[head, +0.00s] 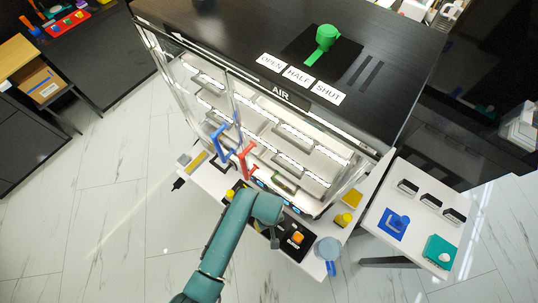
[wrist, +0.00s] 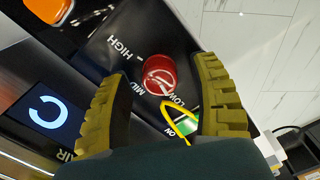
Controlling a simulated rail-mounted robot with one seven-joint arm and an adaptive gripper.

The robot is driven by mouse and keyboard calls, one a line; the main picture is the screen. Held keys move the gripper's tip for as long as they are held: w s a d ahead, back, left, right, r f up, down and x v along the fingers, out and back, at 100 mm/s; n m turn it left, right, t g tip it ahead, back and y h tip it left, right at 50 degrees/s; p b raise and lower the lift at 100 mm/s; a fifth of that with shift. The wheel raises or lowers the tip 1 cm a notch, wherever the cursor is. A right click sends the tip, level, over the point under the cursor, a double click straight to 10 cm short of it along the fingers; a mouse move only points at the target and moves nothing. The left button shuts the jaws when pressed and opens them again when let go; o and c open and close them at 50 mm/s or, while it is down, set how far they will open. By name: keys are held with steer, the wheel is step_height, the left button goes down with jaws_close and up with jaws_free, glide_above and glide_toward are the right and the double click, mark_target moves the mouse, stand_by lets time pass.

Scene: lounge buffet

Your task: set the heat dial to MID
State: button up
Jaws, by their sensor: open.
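The heat dial is a round red knob (wrist: 160,75) with a white mark on its top, in the wrist view. White HIGH, MID and LOW labels lie around it on a black panel (wrist: 95,55). The mark's exact setting is hard to read. My gripper (wrist: 163,70) is open, with one olive finger on each side of the knob. I cannot tell whether either finger touches it. In the head view my gripper (head: 275,238) is over the counter in front of the glass cabinet, and the knob is hidden there by my arm.
A yellow loop (wrist: 180,120) and a green ON label (wrist: 190,120) are close to the knob. A blue display (wrist: 47,110) and an orange button (wrist: 50,8) are nearby.

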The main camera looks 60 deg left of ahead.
steer(key=shift+f, duration=0.3)
steer(key=shift+c, duration=0.3)
jaws_close()
